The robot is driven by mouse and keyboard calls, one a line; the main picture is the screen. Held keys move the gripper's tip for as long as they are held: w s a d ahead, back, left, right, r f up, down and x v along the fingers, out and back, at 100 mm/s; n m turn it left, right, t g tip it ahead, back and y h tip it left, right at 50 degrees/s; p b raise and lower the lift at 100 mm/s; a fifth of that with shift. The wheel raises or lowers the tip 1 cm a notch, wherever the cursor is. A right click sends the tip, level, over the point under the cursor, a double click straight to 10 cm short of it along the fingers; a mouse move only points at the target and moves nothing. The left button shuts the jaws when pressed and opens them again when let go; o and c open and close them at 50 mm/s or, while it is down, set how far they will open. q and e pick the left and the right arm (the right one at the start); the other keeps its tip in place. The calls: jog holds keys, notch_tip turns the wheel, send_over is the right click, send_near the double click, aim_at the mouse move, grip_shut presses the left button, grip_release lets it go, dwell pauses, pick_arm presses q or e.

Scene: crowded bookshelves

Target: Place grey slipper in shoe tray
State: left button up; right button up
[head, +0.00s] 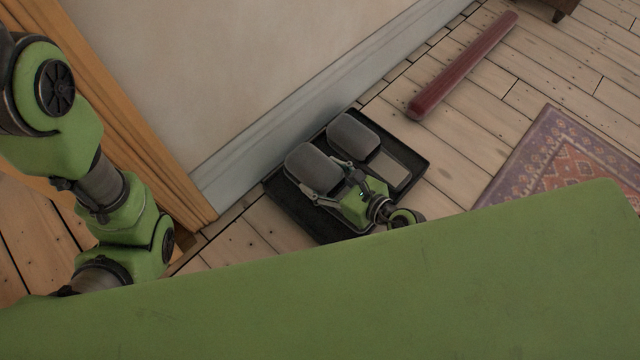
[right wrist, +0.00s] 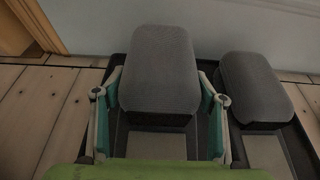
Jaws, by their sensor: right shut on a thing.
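A grey slipper (head: 313,167) is between the fingers of my right gripper (head: 325,177), which is shut on its sides. In the right wrist view the held slipper (right wrist: 160,72) points away from me, with a finger along each side. It is over the left part of the black shoe tray (head: 288,205); I cannot tell whether it touches the tray floor. A second grey slipper (head: 353,133) lies in the tray to its right, also seen in the right wrist view (right wrist: 253,88). My left arm shows at the left, but its gripper is out of view.
The wall and its skirting board (head: 300,105) are right behind the tray. A wooden door frame (head: 150,130) stands to the left. A long dark red bar (head: 462,65) lies on the floor, and a patterned rug (head: 560,160) is at the right. Bare floorboards lie between.

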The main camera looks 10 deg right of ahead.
jog(key=shift+w+a+f, duration=0.15)
jog(key=shift+f, duration=0.1)
jog(key=f+b, duration=0.3)
jog(key=shift+w+a+f+b, duration=0.15)
jog(key=shift+a+f+b, duration=0.05)
jog(key=shift+f+b, duration=0.15)
jog(key=shift+r, duration=0.15)
jog(key=o, duration=1.3)
